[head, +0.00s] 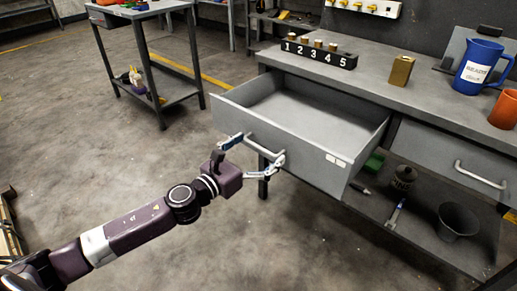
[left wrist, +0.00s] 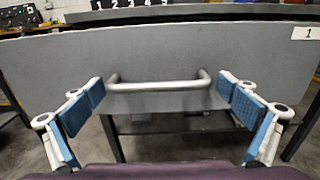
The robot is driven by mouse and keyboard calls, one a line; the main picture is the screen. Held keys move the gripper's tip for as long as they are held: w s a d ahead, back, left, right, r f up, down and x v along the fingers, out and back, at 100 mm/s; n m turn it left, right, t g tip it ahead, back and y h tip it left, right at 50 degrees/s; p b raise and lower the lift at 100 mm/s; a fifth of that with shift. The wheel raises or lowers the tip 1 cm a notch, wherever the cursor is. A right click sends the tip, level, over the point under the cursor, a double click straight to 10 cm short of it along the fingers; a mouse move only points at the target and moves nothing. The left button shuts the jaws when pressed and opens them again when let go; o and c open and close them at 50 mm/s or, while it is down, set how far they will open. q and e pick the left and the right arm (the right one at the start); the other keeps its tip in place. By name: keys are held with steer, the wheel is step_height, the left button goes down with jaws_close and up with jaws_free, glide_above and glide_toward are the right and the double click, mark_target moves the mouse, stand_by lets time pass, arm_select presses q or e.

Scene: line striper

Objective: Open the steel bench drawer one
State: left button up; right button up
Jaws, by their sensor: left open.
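The steel bench (head: 420,97) stands at the right in the head view. Its left drawer (head: 290,140) is pulled well out, and its inside looks empty. A label with a 1 (left wrist: 307,33) shows on the drawer front in the left wrist view. The drawer's bar handle (head: 263,147) runs across the front; in the left wrist view the handle (left wrist: 158,86) lies between the fingertips. My left gripper (head: 256,158) is open, its blue-padded fingers spread to either side of the handle, apart from it. My right gripper is not in view.
A second, shut drawer (head: 460,163) is at the right. A numbered block (head: 318,54), a brass piece (head: 401,71), a blue jug (head: 480,66) and an orange cup (head: 505,109) stand on the bench top. A dark pot (head: 457,222) stands on the lower shelf.

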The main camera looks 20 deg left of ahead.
arm_select(q)
steer(key=shift+s, duration=0.1)
steer(key=v, duration=1.1)
steer(key=shift+s+a, duration=0.15)
steer(key=shift+s, duration=0.25)
